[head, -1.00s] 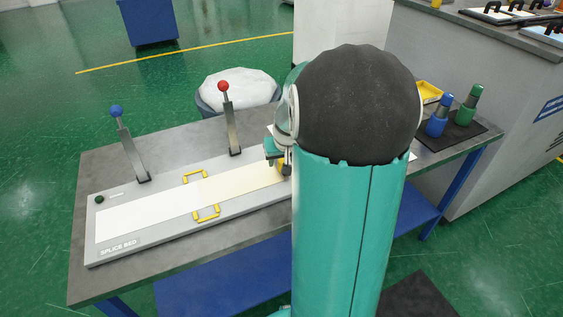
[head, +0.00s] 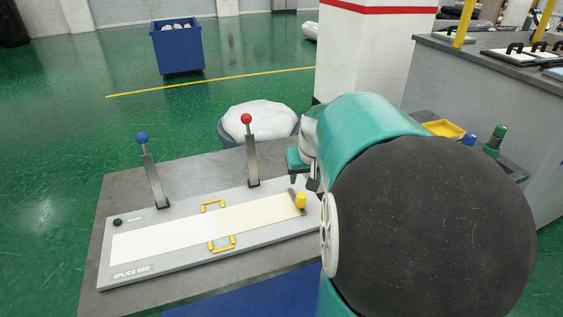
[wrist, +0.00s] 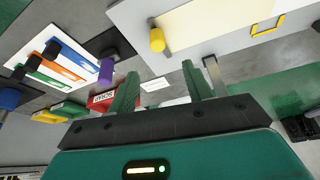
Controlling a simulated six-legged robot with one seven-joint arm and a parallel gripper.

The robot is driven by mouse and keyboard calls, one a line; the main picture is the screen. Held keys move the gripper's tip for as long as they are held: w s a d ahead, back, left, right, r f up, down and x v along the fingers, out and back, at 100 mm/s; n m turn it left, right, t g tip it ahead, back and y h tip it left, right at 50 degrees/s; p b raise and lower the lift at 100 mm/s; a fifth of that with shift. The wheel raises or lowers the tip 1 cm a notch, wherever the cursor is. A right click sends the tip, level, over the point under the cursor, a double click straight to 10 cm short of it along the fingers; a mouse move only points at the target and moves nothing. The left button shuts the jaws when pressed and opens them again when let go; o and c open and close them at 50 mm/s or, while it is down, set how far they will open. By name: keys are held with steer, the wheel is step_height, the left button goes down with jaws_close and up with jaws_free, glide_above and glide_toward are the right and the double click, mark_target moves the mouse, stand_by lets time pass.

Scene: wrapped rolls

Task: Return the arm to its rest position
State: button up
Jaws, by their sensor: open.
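My arm rises at the right of the head view, its teal link and dark round joint covering the right part of the bench. My gripper (wrist: 161,88) shows in the wrist view with its two green fingers well apart and nothing between them. It hangs above the bench, clear of the things below. In the head view a small teal part of the arm's end shows just right of the red-knobbed lever (head: 251,155); the rest is hidden behind the arm.
The splice bed (head: 135,268) lies on the grey bench, with a blue-knobbed lever (head: 152,175) and a yellow-handled tool (head: 300,201). A yellow tray (head: 444,129) and blue and green bottles stand behind my arm. A white-filled bin (head: 258,120) is behind the bench.

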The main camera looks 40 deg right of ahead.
steer(key=s+a+r+n+t, duration=0.1)
steer(key=a+r+n, duration=0.1)
steer(key=a, duration=0.6)
steer(key=s+a+r+n, duration=0.1)
steer(key=s+a+r, duration=0.15)
steer(key=a, duration=0.55)
steer(key=s+a+n+y, duration=0.2)
steer(key=s+a, duration=0.5)
steer(key=a, duration=0.5)
steer(key=shift+s+n+t, duration=0.35)
steer(key=shift+n+t, duration=0.05)
steer(key=shift+a, duration=0.1)
steer(key=c, duration=0.3)
steer(key=shift+a, duration=0.2)
